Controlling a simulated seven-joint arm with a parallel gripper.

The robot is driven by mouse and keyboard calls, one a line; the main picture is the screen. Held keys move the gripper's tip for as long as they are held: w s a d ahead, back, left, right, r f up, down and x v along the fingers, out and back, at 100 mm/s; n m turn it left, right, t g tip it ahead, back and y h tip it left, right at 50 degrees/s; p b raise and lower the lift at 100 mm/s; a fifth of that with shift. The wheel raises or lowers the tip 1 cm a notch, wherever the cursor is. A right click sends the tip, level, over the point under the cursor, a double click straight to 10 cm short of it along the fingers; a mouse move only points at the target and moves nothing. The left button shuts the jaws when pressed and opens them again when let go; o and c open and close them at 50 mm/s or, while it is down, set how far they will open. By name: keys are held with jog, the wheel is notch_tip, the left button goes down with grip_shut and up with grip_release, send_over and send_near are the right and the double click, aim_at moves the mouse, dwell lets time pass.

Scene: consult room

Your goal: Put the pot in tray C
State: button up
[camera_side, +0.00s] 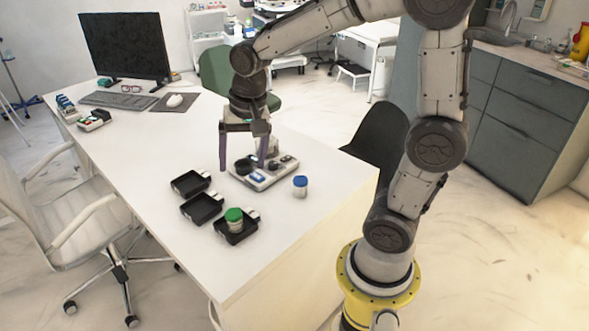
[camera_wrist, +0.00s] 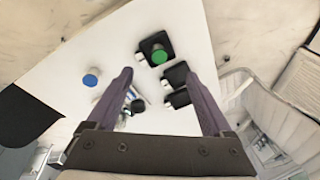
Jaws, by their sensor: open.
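A pot with a green lid (camera_side: 234,215) stands in the nearest of three small black trays; it also shows in the wrist view (camera_wrist: 159,57). A pot with a blue lid (camera_side: 300,183) stands on the bare desk; its lid shows in the wrist view (camera_wrist: 91,79). The other trays are a middle one (camera_side: 213,211) and a far one (camera_side: 176,185), both looking empty. White tabs stick out from the trays, but I cannot read which is tray C. My gripper (camera_side: 243,165) is open, pointing down over or beside a pale holder, with nothing visibly gripped.
The pale holder (camera_side: 266,181) carries a dark round item and small blue and dark pieces. The monitor (camera_side: 125,48), keyboard (camera_side: 118,100) and mouse (camera_side: 175,100) stand at the desk's far end. The desk between keyboard and trays is clear. A black chair (camera_side: 378,140) stands by the desk.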

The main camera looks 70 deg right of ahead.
jog(key=s+a+r+n+t, duration=0.1)
jog(key=s+a+r+n, duration=0.1)
jog(key=s+n, duration=0.3)
jog(key=s+a+r+n+t, duration=0.2)
jog(key=s+n, duration=0.3)
jog(key=s, duration=0.5)
jog(key=shift+n, duration=0.4)
